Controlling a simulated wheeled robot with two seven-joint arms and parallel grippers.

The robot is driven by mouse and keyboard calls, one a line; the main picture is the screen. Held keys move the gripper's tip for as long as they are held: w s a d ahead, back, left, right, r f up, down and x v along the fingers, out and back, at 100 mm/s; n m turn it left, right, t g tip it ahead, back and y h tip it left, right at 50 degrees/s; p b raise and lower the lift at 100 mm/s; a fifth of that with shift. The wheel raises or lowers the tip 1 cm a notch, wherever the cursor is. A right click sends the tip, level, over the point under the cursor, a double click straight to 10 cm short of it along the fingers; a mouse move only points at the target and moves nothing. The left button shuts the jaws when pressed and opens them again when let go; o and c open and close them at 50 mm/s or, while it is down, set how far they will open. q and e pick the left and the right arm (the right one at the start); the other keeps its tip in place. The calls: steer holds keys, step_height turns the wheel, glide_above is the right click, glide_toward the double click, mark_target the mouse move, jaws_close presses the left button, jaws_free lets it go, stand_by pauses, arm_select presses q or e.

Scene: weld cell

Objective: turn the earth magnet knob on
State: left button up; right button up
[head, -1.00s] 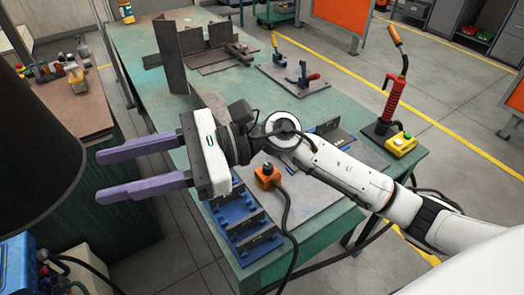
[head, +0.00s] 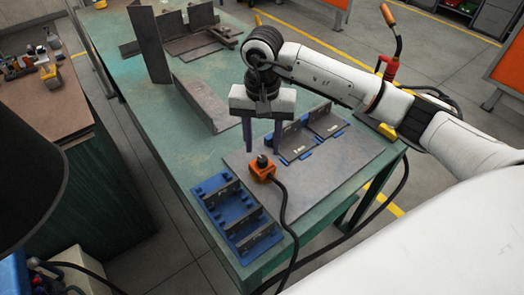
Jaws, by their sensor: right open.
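The earth magnet is an orange block (head: 263,173) with a dark knob (head: 262,161) on top. It sits on the grey steel plate near the front of the green table, and a black cable runs from it toward the front edge. My right gripper (head: 263,147) is open and empty. Its two purple fingers point down, just behind and above the knob in the picture, one toward each side of it. Whether the fingertips are level with the knob I cannot tell. My left gripper is out of view.
A blue fixture (head: 238,222) with dark metal pieces stands left of the magnet. Angle brackets (head: 304,140) with blue clamps stand on the plate (head: 330,172) behind it and to the right. A long steel angle (head: 208,104) lies farther back. The plate right of the magnet is clear.

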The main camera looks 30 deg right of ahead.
mark_target(262, 158)
steer(key=shift+f, duration=2.2)
jaws_close()
